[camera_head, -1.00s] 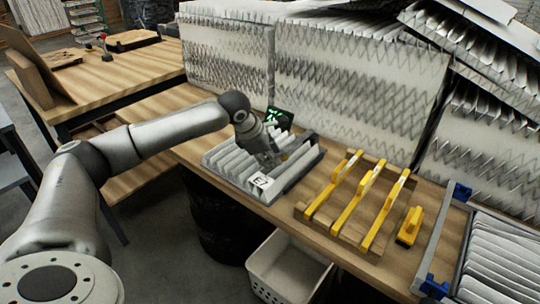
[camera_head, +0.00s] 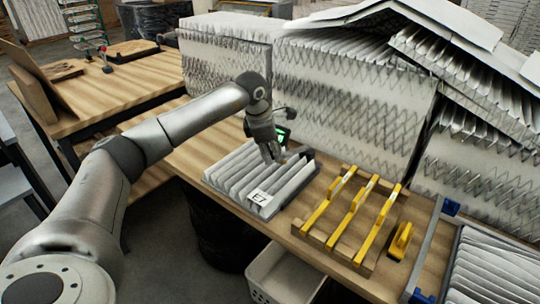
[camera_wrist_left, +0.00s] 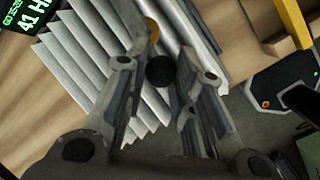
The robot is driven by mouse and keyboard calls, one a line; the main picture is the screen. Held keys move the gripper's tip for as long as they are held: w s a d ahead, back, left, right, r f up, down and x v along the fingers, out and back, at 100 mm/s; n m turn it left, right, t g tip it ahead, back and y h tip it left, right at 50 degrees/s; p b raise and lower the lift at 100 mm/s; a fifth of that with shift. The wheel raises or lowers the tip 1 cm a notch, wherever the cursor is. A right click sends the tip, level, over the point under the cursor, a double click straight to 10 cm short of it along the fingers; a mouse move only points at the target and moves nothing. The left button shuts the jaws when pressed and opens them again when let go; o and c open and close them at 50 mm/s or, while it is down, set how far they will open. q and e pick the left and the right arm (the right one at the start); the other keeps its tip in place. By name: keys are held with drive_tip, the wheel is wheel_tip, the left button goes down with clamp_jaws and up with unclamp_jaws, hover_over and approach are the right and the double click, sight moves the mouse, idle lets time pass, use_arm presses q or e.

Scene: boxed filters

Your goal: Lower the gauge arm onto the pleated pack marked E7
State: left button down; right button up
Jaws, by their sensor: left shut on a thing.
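The pleated pack marked E7 (camera_head: 240,177) lies on the wooden bench, its white label (camera_head: 260,197) at the front corner. Its white pleats (camera_wrist_left: 85,65) also fill much of the left wrist view. A gauge with a lit green display (camera_head: 282,135) stands behind it; the display (camera_wrist_left: 36,16) is cut off in the wrist view. My left gripper (camera_head: 273,157) is above the pack's back right part, fingers pointing down. It is shut on a black round knob (camera_wrist_left: 160,72), seemingly the gauge arm's; the rest of the arm is mostly hidden. My right gripper is out of view.
A wooden rack with yellow-handled bars (camera_head: 350,215) and a yellow block (camera_head: 400,240) lie right of the pack. Large filter stacks (camera_head: 350,90) stand behind. A blue-cornered frame (camera_head: 430,250) is at the right; a white bin (camera_head: 285,275) is below the front edge.

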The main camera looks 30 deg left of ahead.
use_arm(q)
drive_tip(key=shift+w+d, duration=0.1)
drive_tip(key=c, duration=1.5)
unclamp_jaws()
drive_tip(key=shift+c, duration=0.2)
drive_tip(key=o, duration=0.3)
drive_tip(key=shift+w, duration=0.15)
drive_tip(key=shift+o, duration=0.2)
drive_tip(key=v, duration=1.2)
